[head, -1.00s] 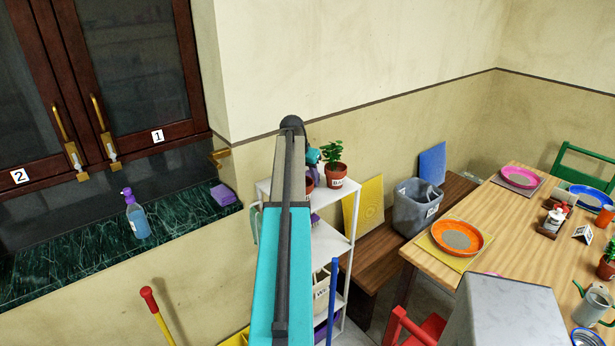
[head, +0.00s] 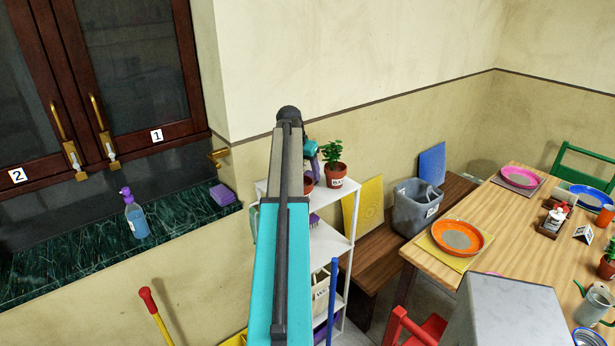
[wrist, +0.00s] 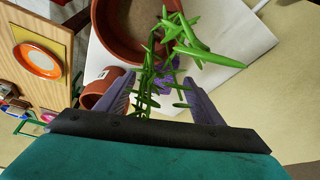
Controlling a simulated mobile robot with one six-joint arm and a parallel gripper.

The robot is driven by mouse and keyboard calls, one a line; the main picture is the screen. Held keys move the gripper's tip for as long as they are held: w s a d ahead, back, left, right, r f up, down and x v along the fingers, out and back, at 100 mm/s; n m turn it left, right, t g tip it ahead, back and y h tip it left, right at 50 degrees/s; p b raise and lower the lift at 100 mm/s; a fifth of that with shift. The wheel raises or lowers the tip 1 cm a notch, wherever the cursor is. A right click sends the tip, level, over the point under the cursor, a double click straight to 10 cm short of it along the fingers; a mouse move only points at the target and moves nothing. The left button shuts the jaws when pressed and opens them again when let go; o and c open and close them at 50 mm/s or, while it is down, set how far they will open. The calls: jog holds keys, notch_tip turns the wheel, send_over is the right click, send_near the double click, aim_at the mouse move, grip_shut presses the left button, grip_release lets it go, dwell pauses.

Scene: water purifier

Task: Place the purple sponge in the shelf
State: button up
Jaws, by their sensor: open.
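A purple sponge (head: 222,195) lies on the dark green marble counter at left in the head view. The white shelf (head: 335,245) stands right of the counter, partly hidden behind my arm. A small purple item (head: 314,219) sits on a lower tier; I cannot tell what it is. My gripper (wrist: 162,103) is open above the shelf's top, with green leaves between or just beyond its fingers. A purple patch shows behind the leaves in the wrist view. In the head view, my gripper (head: 312,155) is mostly hidden by my arm, left of the potted plant.
The potted plant (head: 335,172) and a smaller pot stand on the shelf top, close to my fingers. A spray bottle (head: 135,215) stands on the counter. A bench (head: 370,265) with a grey bin (head: 415,205) and a laid table (head: 420,255) are at right.

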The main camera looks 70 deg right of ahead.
jog(key=b+v, duration=0.2)
jog(key=v, duration=0.6)
jog(key=shift+r, duration=0.45)
jog(key=shift+a, duration=0.1)
jog(key=shift+c, duration=0.4)
